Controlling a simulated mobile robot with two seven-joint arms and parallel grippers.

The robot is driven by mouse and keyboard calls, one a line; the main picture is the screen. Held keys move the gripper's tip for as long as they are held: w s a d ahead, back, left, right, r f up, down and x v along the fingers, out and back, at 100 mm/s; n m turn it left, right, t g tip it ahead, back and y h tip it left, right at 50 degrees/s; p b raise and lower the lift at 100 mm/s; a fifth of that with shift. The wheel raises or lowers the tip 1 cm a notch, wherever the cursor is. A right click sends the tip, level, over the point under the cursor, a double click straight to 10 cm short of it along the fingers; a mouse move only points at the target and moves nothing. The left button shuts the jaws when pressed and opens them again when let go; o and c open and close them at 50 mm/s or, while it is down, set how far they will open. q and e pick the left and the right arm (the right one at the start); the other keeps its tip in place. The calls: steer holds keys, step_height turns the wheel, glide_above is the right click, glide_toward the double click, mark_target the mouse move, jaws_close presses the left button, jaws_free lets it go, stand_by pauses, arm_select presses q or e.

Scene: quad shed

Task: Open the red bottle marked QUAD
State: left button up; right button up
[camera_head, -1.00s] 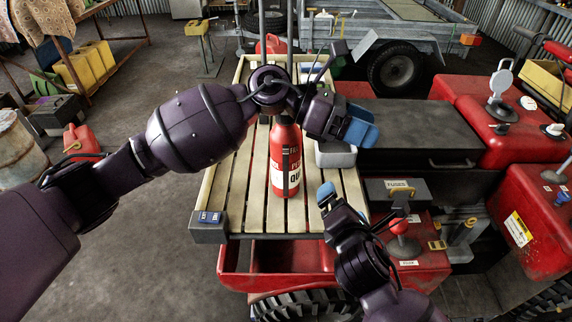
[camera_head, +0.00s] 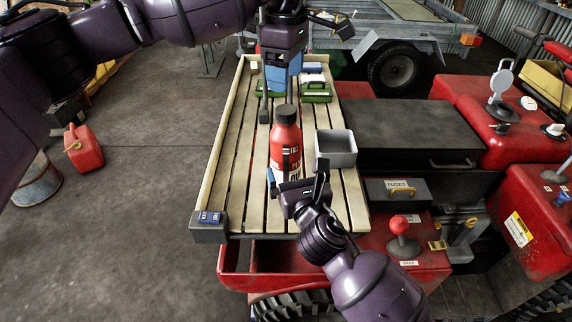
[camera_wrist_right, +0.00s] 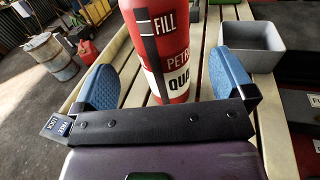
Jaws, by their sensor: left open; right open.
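The red bottle (camera_head: 284,140) stands upright on the slatted wooden rack, with a dark cap (camera_head: 286,114) on top. Its label reads FILL, PETR and QUA where visible. In the right wrist view the bottle (camera_wrist_right: 178,30) rises ahead, between the two blue pads of my right gripper (camera_wrist_right: 165,78). My right gripper (camera_head: 296,172) is open, low in front of the bottle; I cannot tell whether it touches it. My left gripper (camera_head: 278,100) is open and points down just above and behind the cap, with one finger left of it.
A grey open box (camera_head: 336,148) stands right of the bottle, also in the right wrist view (camera_wrist_right: 253,45). Green-and-white items (camera_head: 316,92) lie farther back on the rack (camera_head: 232,165). A red knob lever (camera_head: 400,226) stands at front right.

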mark_target(286, 109)
steer(key=x, duration=0.8)
steer(key=c, duration=1.4)
arm_select(q)
steer(key=shift+r, duration=0.2)
arm_select(e)
steer(key=c, duration=0.3)
arm_select(q)
steer(key=m, duration=0.6)
steer(key=shift+f, duration=0.1)
arm_select(e)
steer(key=shift+c, duration=0.2)
arm_select(q)
steer(key=m, duration=0.4)
steer(key=shift+f, duration=0.1)
steer(key=m, duration=0.3)
steer(key=shift+m, duration=0.3)
steer(key=shift+f, duration=4.05)
steer(key=shift+c, duration=0.5)
